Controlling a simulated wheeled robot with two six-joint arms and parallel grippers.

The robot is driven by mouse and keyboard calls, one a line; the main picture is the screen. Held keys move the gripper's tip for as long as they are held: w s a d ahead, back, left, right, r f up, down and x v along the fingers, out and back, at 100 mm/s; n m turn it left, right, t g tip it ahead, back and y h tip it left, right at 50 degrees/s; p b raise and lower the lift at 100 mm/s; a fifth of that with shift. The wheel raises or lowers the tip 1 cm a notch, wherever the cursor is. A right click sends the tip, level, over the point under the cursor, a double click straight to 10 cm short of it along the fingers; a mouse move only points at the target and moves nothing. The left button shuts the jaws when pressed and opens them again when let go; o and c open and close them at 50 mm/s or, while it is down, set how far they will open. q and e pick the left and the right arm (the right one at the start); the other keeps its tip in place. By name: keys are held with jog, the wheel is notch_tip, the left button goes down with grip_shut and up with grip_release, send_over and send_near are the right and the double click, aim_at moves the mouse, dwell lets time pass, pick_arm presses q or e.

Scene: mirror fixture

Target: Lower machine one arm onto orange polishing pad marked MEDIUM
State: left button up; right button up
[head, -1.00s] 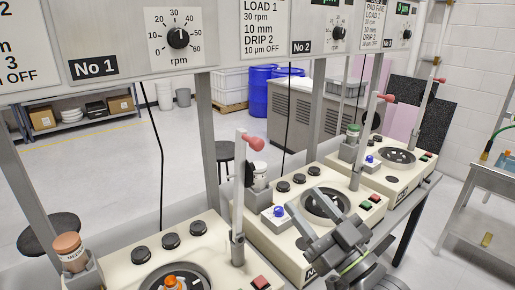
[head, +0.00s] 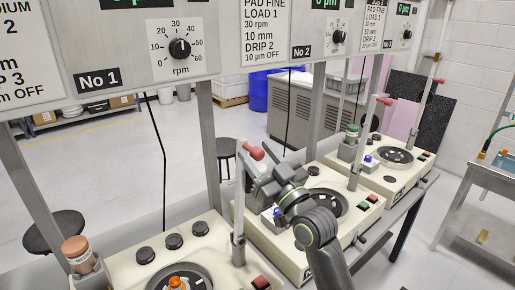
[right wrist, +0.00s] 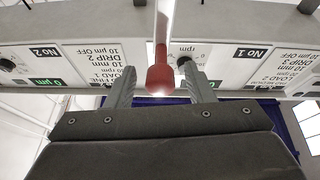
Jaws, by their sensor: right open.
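Machine one (head: 205,240) stands at the bottom of the head view, under the No 1 panel. Its grey arm (head: 239,200) is raised nearly upright from a hinge and ends in a red knob (head: 253,153). An orange piece (head: 178,283) sits on machine one's dark round platen (head: 203,275), cut off by the bottom edge; no MEDIUM marking is readable on it. My right gripper (head: 262,165) is open beside the raised arm's top. In the right wrist view the red knob (right wrist: 160,79) appears between the spread fingers; contact cannot be told. My left gripper is not in view.
An orange-brown bottle (head: 77,252) stands at machine one's left corner. Machine two (head: 285,250) sits just behind my right arm, with another machine (head: 395,165) farther back. The labelled panel (head: 130,60) hangs above. Grey uprights (head: 208,150) stand behind the machines.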

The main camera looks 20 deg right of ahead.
jog(key=shift+w+a+r, duration=0.1)
jog(key=shift+w, duration=0.15)
grip_shut()
dwell(0.3)
